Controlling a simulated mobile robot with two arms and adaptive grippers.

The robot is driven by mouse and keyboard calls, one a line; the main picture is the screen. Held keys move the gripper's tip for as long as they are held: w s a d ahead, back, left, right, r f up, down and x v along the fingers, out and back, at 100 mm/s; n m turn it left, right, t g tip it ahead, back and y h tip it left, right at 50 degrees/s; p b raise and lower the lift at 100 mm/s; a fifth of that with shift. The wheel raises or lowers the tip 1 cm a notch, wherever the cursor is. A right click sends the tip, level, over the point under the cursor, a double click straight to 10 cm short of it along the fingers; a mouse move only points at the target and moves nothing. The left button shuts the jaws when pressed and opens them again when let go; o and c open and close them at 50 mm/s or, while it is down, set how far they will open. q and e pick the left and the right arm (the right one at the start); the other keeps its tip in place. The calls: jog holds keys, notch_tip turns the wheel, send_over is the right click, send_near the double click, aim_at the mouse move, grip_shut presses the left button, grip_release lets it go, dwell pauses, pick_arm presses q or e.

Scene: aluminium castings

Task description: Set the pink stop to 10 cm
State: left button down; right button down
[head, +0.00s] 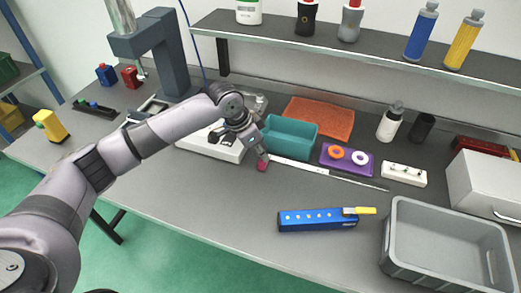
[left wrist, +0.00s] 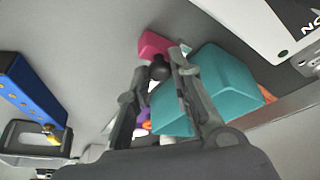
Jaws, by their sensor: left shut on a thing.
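The pink stop (head: 263,165) sits at the left end of a pale scale rail (head: 312,169) lying on the workbench. In the left wrist view the stop (left wrist: 154,43) shows as a pink block with a round black knob (left wrist: 160,71) on it. My left gripper (head: 261,157) reaches down onto the stop from above. In the left wrist view its two fingers (left wrist: 157,74) are on either side of the black knob, shut on it. The fingers and arm hide part of the stop, and the scale marks are too small to read. My right gripper is not in view.
A teal bin (head: 288,138) stands right behind the rail, close to my gripper. A white machine base (head: 213,145) is to the left. A purple tray with rings (head: 347,170), a blue block (head: 317,219) and a grey crate (head: 447,270) are to the right.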

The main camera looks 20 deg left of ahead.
pick_arm(q)
jog(key=d+p, duration=0.3)
jog(key=d, duration=0.7)
jog(key=shift+s+d+r+p, duration=0.1)
jog(key=shift+s+d+p, duration=0.05)
jog(key=shift+p, duration=0.2)
jog(key=c, duration=1.4)
grip_release()
jog(key=shift+a, duration=0.2)
jog(key=v, duration=1.2)
